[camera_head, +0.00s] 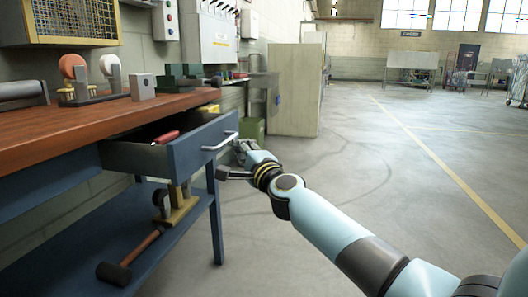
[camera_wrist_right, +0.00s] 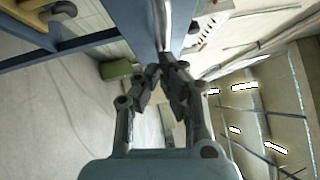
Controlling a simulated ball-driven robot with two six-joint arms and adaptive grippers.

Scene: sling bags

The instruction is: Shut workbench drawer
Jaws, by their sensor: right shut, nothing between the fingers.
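The workbench drawer (camera_head: 190,155) has a blue front and stands pulled out from under the wooden bench top (camera_head: 60,132). A red-handled item (camera_head: 166,137) shows inside it. A pale bar handle (camera_head: 220,142) is on its front; it also shows in the right wrist view (camera_wrist_right: 163,25). My right gripper (camera_head: 234,160) is just in front of the drawer, near the handle's right end. In the wrist view its fingers (camera_wrist_right: 161,75) are together and empty, pointing at the handle. Whether they touch it I cannot tell. My left gripper is not in view.
A hammer (camera_head: 130,258) and a yellow-based tool (camera_head: 178,207) lie on the bench's lower shelf. Several tools and a grey block (camera_head: 143,86) stand on top. A green box (camera_head: 252,130) and a pale cabinet (camera_head: 295,90) stand behind. The floor to the right is clear.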

